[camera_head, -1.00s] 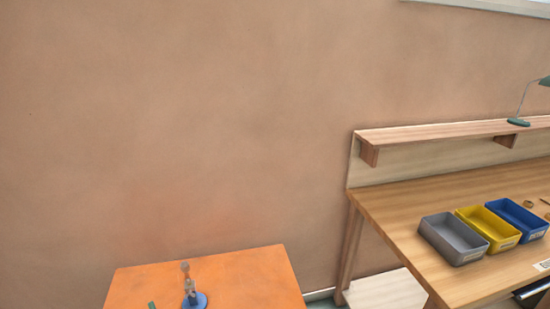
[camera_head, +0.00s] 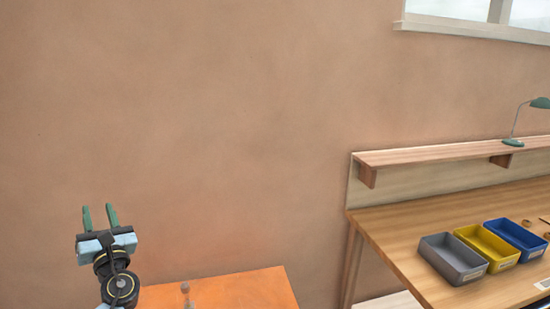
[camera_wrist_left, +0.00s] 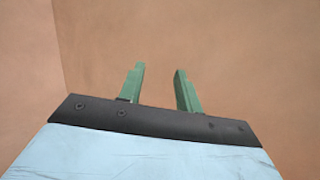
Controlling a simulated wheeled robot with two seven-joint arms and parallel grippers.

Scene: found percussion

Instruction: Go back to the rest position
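My left gripper (camera_head: 99,217) is raised at the lower left of the head view, pointing up, in front of the wall and beside the orange table. Its two green fingers stand apart with nothing between them. The left wrist view also shows the open, empty fingers (camera_wrist_left: 160,88) against bare wall. My right gripper is in neither view. The orange table (camera_head: 240,290) shows only its far part at the bottom of the head view. A small greyish upright piece (camera_head: 185,288) stands on it, with its lower part out of the frame.
A wooden workbench (camera_head: 400,222) stands at the right with a grey bin (camera_head: 453,259), a yellow bin (camera_head: 487,246) and a blue bin (camera_head: 515,238). A shelf (camera_head: 440,154) above it bears a green lamp (camera_head: 540,103). The wall ahead is bare.

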